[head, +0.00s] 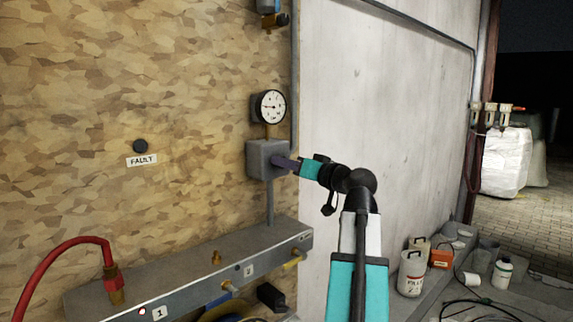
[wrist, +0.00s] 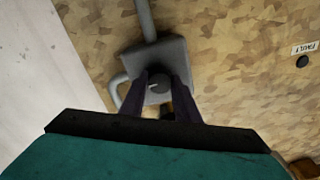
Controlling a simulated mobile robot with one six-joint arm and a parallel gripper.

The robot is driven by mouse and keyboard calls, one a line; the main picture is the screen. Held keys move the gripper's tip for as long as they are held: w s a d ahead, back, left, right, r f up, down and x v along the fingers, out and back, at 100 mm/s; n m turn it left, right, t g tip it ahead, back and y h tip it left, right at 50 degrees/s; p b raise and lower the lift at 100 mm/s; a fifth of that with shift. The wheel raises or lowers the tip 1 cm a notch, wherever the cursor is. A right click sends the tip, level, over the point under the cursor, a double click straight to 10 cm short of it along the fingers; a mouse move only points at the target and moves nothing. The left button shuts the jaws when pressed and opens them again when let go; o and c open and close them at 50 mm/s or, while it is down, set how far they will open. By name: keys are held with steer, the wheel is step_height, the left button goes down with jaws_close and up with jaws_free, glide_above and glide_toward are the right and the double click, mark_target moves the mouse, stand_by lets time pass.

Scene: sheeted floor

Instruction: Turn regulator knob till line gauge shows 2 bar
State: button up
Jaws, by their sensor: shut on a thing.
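The grey regulator box (head: 262,158) is mounted on the wooden wall, with a pipe running down from it. The round white line gauge (head: 270,106) sits just above it; its needle is too small to read surely. My gripper (head: 286,164) reaches the box's front from the right. In the wrist view my gripper (wrist: 160,92) is shut on the round grey knob (wrist: 158,90), one dark finger on each side. The regulator box (wrist: 170,58) shows behind the knob. The gauge is not visible in the wrist view.
A metal manifold rail (head: 200,272) runs below, with a red hose (head: 62,246) and several small valves. A FAULT label (head: 142,160) and a dark button (head: 140,146) are on the wall at left.

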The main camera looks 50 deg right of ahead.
steer(key=shift+m, duration=0.4)
steer(key=o, duration=1)
steer(key=shift+o, duration=0.2)
steer(key=shift+s, duration=0.15)
steer(key=s+a, duration=0.1)
steer(key=s, duration=1.2)
steer(key=shift+s, duration=0.25)
steer(key=shift+r, duration=0.1)
